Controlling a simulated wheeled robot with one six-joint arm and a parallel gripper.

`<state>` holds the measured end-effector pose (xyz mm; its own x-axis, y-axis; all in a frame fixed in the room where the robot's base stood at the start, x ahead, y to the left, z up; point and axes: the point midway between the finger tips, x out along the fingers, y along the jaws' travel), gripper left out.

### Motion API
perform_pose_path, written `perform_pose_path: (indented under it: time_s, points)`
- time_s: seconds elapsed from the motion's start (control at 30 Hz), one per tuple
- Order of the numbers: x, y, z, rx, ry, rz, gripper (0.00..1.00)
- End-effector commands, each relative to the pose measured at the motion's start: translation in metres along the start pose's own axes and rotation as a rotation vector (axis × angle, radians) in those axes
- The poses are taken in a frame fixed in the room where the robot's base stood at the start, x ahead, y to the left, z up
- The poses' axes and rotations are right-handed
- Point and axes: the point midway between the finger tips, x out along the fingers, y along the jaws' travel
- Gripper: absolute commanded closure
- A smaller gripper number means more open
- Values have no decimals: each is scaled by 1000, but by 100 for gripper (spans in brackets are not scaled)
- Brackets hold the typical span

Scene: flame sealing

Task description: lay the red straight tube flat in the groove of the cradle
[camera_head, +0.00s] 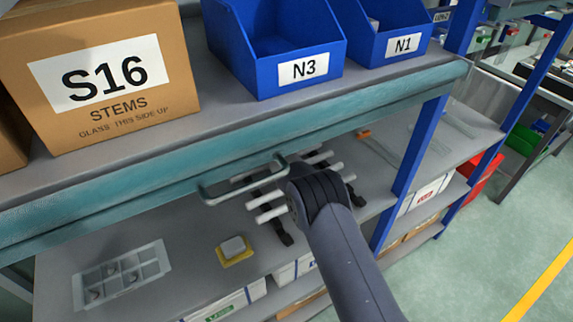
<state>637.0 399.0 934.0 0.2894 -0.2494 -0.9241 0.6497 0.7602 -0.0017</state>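No red straight tube shows in the head view. A dark frame with several pale bars across it (268,197) sits on the lower shelf; it may be the cradle, but I cannot make out a groove. My grey arm reaches up from the bottom and its dark joint covers the frame's middle and right part. My gripper is hidden behind the arm, so neither its fingers nor anything in them shows.
The upper shelf's teal front edge (120,185) with a handle (243,181) overhangs the lower shelf. On it stand an S16 box (100,110) and blue bins (268,75). Below are a compartment tray (122,277), a white block on yellow (234,248) and a blue post (413,165).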

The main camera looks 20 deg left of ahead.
Motion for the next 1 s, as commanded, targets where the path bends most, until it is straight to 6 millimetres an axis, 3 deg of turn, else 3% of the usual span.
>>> perform_pose_path:
  time_s: [0.27, 0.3, 0.6, 0.77, 0.93, 1.0]
  points:
    - [2, 0, -1, 0, 0, 1, 100]
    - [2, 0, -1, 0, 0, 1, 76]
    - [2, 0, -1, 0, 0, 1, 52]
    - [2, 0, -1, 0, 0, 0, 52]
    - [2, 0, -1, 0, 0, 0, 66]
    - [2, 0, -1, 0, 0, 0, 66]
